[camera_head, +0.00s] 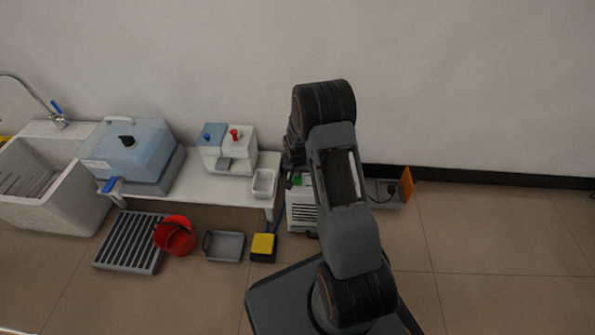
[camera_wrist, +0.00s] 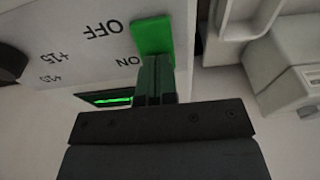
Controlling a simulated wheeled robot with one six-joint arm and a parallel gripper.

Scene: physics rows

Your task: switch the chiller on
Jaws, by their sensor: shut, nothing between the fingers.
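The chiller is a white box with a slatted front (camera_head: 302,213), standing on the floor beside the bench and partly hidden by my arm in the head view. In the wrist view its white panel (camera_wrist: 60,40) appears upside down, with OFF, ON and +15 markings. A green switch (camera_wrist: 152,35) sticks out at the panel's edge beside OFF and ON. A green strip (camera_wrist: 105,99) is lit in a dark window. My gripper (camera_wrist: 155,66) is shut and empty, its tips at the ON-side end of the switch; I cannot tell whether they touch it.
A bench (camera_head: 215,187) with a blue-lidded bath (camera_head: 130,150) and a white box (camera_head: 228,155) stands left. A red bucket (camera_head: 175,236), grey tray (camera_head: 224,246) and yellow pedal (camera_head: 263,246) are on the floor.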

